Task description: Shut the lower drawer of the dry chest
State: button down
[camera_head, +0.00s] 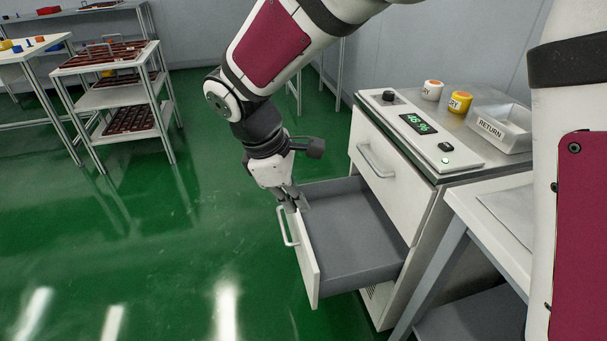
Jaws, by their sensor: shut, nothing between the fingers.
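The dry chest (428,205) stands at the right, a white and grey cabinet with a control panel on top. Its lower drawer (308,262) is pulled well out to the left, with an empty grey inside and a white front bearing a bar handle (284,226). The upper drawer (392,178) is closed. My gripper (292,206) is shut and empty, pointing down at the far end of the lower drawer's front, near its top edge and handle. I cannot tell whether it touches the front. The gripper hides that far corner of the drawer.
On the chest top are a control panel (416,125), a white jar (432,90), a yellow jar (459,102) and a RETURN tray (497,128). A white table (490,212) adjoins the chest at the right. A tray rack (122,96) stands far left. Green floor left of the drawer is clear.

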jog(key=a+f+n+b, duration=0.4)
jog(key=a+f+b, duration=0.25)
jog(key=f, duration=0.85)
jog(key=w+d+f+b, duration=0.2)
jog(key=d+f+b, duration=0.2)
jog(key=f, duration=0.5)
jog(key=shift+w+d+f+h, duration=0.15)
jog(key=shift+w+d+h, duration=0.2)
jog(key=shift+d, duration=0.8)
jog(key=shift+d, duration=0.15)
jog(key=w+d+p, duration=0.2)
jog(key=w+d, duration=0.1)
jog(key=d, duration=0.7)
jog(key=w+d+p, duration=0.2)
jog(key=w+d, duration=0.1)
jog(key=d, duration=0.8)
jog(key=shift+d+p, duration=0.25)
jog(key=shift+p, duration=0.05)
